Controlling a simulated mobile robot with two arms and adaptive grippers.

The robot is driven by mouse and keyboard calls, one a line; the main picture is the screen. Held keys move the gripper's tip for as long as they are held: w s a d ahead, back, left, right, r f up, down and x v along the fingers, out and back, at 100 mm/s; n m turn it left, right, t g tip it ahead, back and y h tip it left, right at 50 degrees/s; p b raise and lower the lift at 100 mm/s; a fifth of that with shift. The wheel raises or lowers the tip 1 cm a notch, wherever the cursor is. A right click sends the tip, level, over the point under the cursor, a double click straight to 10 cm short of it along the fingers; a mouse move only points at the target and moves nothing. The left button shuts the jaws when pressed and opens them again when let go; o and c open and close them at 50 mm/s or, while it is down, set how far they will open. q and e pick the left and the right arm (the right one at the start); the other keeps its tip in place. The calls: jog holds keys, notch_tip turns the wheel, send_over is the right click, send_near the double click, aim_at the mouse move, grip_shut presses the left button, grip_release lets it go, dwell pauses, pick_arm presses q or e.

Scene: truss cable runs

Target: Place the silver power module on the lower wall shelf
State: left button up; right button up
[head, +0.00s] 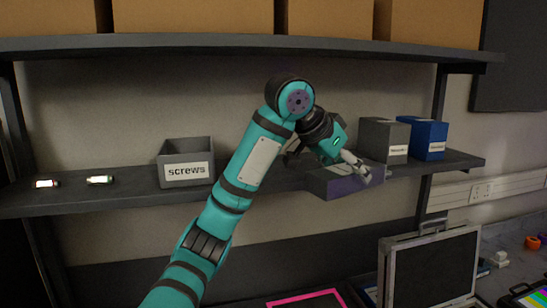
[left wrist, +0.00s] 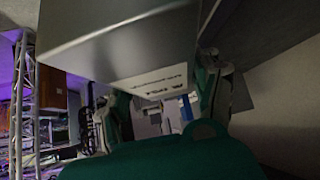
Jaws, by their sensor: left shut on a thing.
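The silver power module (head: 338,187) is a flat grey box with a purple tint in the head view. It is at the front of the lower wall shelf (head: 125,189), right of the middle. In the left wrist view the module (left wrist: 125,45) is large and close, with a white label, between the fingers (left wrist: 165,105). Its underside is hidden, so I cannot tell whether it touches the shelf. My right gripper is out of view.
On the shelf stand a grey screws bin (head: 187,172), two small cylinders (head: 100,180) (head: 47,184), a grey box (head: 384,141) and a blue box (head: 425,138) close behind the module. Cardboard boxes (head: 195,17) are on the upper shelf. An open case (head: 432,268) stands below right.

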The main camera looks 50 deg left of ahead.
pick_arm(q)
jog(key=shift+n+y, duration=0.5)
jog(key=shift+n, duration=0.1)
jog(key=a+r, duration=0.2)
jog(key=r, duration=0.1)
jog(key=s+a+r, duration=0.1)
jog(key=shift+a+r+p, duration=0.1)
jog(key=shift+r+p, duration=0.2)
jog(key=shift+p, duration=0.1)
jog(key=w+a+p, duration=0.1)
jog(key=a+p, duration=0.1)
jog(key=a, duration=0.2)
jog(key=w+a+p, duration=0.1)
jog(key=a+p, duration=0.1)
jog(key=a, duration=0.3)
jog(key=w+a+f+p, duration=0.1)
jog(key=a+p, duration=0.1)
jog(key=a, duration=0.3)
jog(key=shift+w, duration=0.4)
jog(key=shift+w+a+f, duration=0.2)
jog(key=shift+a+f, duration=0.15)
jog(key=shift+a, duration=0.1)
notch_tip(320, 180, down, 3)
jog(key=shift+f+p, duration=0.15)
jog(key=shift+p, duration=0.55)
jog(key=shift+f, duration=0.15)
jog(key=o, duration=1.8)
jog(key=shift+d, duration=0.1)
jog(key=shift+c, duration=0.2)
jog(key=shift+s, duration=0.1)
